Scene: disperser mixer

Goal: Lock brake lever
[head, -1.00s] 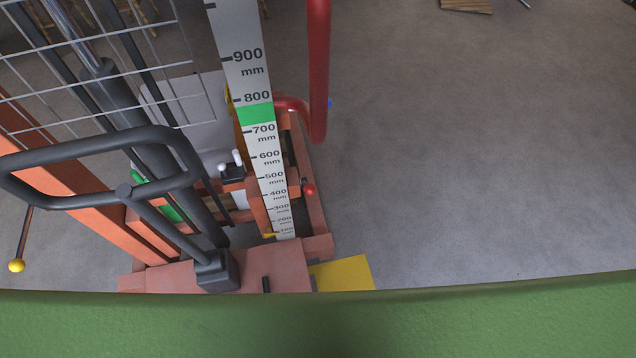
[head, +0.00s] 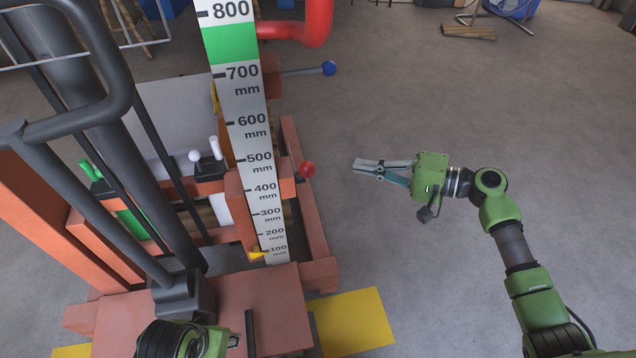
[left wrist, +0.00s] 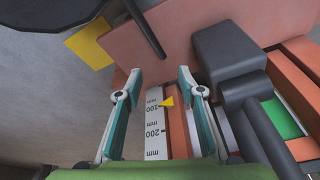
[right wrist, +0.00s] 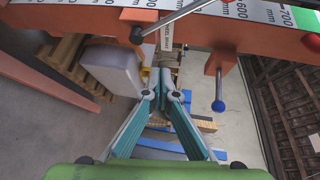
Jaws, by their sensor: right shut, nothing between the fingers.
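A red knob (head: 307,169) sits lower, beside the scale. My right gripper (head: 356,165) is shut and empty, pointing left, apart from the red knob and to its right. My left gripper's fingers are hidden in the head view. In the left wrist view my left gripper (left wrist: 160,76) is open and empty above the machine's base.
The height scale (head: 249,140) stands upright, with a yellow pointer (head: 257,254) near its bottom. A thick red bent tube (head: 318,25) hangs at the top. A dark tubular handle (head: 115,90) fills the left side. Grey floor (head: 450,110) to the right is clear.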

